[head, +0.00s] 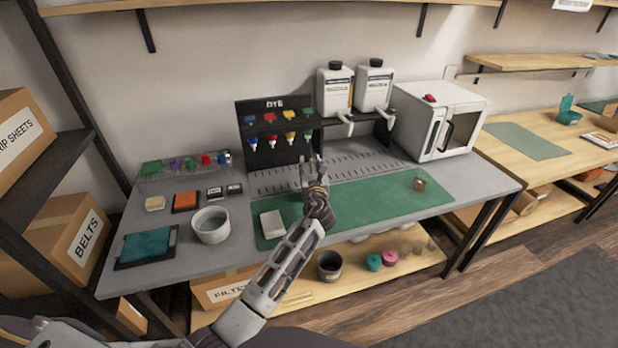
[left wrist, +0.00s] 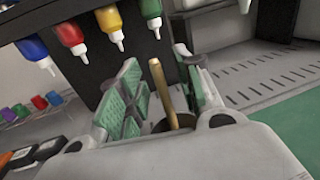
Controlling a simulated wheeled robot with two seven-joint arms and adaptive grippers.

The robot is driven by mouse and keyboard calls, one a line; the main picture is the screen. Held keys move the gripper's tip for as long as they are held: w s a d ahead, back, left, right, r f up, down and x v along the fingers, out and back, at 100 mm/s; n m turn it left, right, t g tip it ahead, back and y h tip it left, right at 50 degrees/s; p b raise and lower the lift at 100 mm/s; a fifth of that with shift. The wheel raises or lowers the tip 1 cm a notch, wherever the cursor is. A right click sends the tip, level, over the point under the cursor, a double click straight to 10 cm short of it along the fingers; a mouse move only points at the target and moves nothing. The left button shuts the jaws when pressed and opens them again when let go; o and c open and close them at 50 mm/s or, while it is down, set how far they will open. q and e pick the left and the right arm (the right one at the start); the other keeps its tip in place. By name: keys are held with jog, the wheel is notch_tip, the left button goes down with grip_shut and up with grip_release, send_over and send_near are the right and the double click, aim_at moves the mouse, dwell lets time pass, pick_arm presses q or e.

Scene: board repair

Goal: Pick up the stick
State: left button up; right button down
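The stick (left wrist: 161,90) is a thin, light brown rod seen in the left wrist view. It stands nearly upright, leaning slightly, between the two green-padded fingers of my left gripper (left wrist: 163,92). There is a gap on each side of the stick, so the fingers look open around it. Its lower end goes down by a dark round shape, partly hidden by the gripper body. In the head view my left gripper (head: 314,170) is over the back of the workbench, in front of the dye rack; I cannot make out the stick there. My right gripper is not in view.
The black dye rack (head: 263,157) with coloured bottles stands just behind the gripper. A green mat (head: 375,204) covers the bench front, with a white block (head: 271,224) and a small jar (head: 420,183) on it. A grey bowl (head: 211,226) is left; a white box machine (head: 440,122) is right.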

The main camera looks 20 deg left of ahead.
pick_arm(q)
jog(key=shift+d, duration=0.1)
grip_shut()
dwell(0.7)
